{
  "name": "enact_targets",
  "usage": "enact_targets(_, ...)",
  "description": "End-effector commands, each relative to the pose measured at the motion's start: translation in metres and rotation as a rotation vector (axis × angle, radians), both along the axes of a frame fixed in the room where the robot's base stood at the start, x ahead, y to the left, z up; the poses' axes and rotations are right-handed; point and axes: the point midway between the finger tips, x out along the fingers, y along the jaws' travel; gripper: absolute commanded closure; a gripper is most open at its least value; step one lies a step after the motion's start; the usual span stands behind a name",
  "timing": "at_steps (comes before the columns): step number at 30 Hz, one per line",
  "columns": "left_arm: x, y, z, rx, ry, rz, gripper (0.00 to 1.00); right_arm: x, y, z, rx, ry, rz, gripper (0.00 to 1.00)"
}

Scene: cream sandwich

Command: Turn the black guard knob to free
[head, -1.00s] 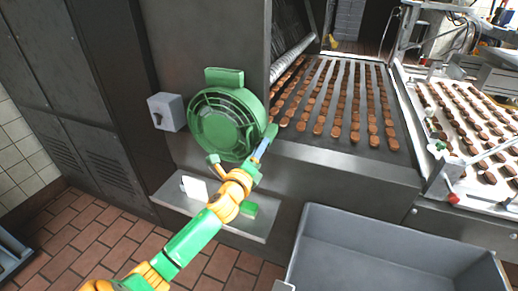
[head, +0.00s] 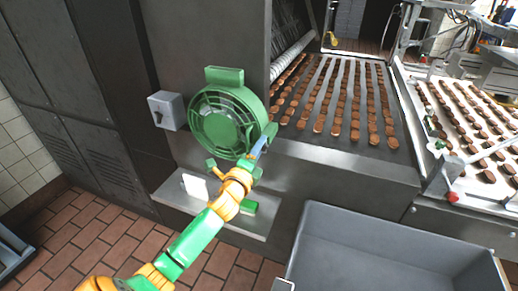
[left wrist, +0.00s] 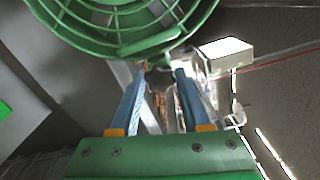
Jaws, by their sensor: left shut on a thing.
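The green round fan guard (head: 226,124) is on the front of the grey machine, and its ribs also fill the top of the left wrist view (left wrist: 100,18). My left gripper (left wrist: 161,70) is at the lower right rim of the guard, its blue fingers pointing up at it. The fingers are shut on a small dark piece at the rim, which looks like the black guard knob (left wrist: 160,66). The fingertips hide much of the knob, so its turn position cannot be told. My right gripper is out of view.
A grey switch box (head: 166,111) is on the machine wall left of the guard. A metal shelf (head: 235,224) juts out below. A large grey bin (head: 390,240) stands at lower right. Rows of brown biscuits lie on the conveyor (head: 345,90) behind it.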

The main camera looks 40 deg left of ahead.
Motion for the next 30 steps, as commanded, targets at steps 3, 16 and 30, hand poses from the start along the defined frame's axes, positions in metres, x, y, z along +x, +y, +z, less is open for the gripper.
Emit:
enact_targets(3, 0.0, 0.0, 0.0, -0.002, 0.0, -0.001, 1.0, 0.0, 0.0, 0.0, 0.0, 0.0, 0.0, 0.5)
enact_targets(16, -0.003, -0.001, -0.001, 0.0, 0.0, -0.001, 0.41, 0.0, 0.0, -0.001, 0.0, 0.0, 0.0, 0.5)
enact_targets(30, -0.067, -0.016, -0.001, 0.0, 0.0, -0.001, 0.41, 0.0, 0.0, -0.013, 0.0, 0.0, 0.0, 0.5)
